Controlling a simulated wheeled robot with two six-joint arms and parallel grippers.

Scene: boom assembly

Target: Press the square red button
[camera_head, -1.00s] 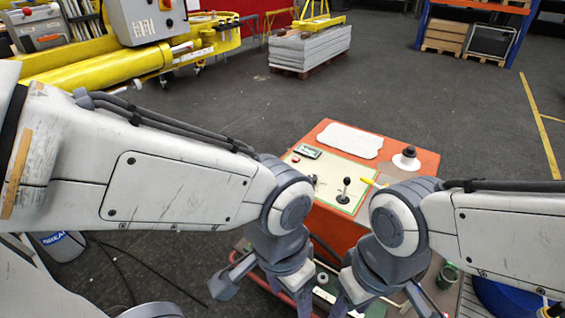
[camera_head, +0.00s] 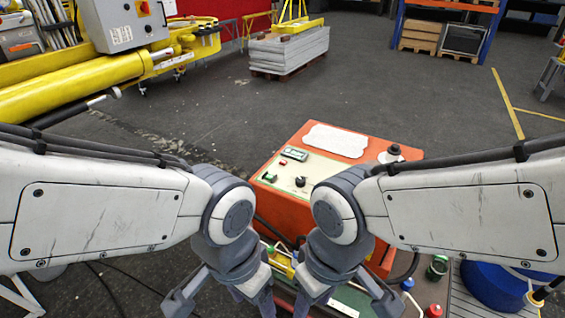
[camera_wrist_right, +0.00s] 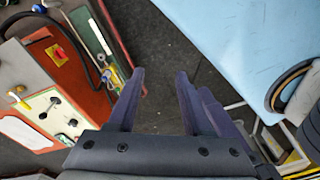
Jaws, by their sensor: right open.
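An orange control box (camera_head: 402,152) with a pale top panel (camera_head: 322,170) stands ahead of my arms in the head view. A small red spot (camera_head: 283,162), possibly the square red button, shows near a grey display (camera_head: 295,153); its shape is too small to tell. In the right wrist view a red switch on a yellow square plate (camera_wrist_right: 60,53) sits on an orange surface at the left. My left gripper (camera_head: 222,303) is low in the head view, fingers spread. My right gripper (camera_head: 342,300) is open and empty, also in the wrist view (camera_wrist_right: 163,90). Both are nearer than the panel and apart from it.
A black knob (camera_head: 300,182) and a green control (camera_head: 269,177) are on the panel. A blue drum (camera_head: 490,287) and a green cup (camera_head: 437,267) stand at the lower right. A pallet of grey sheets (camera_head: 288,52) stands behind. The floor between is clear.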

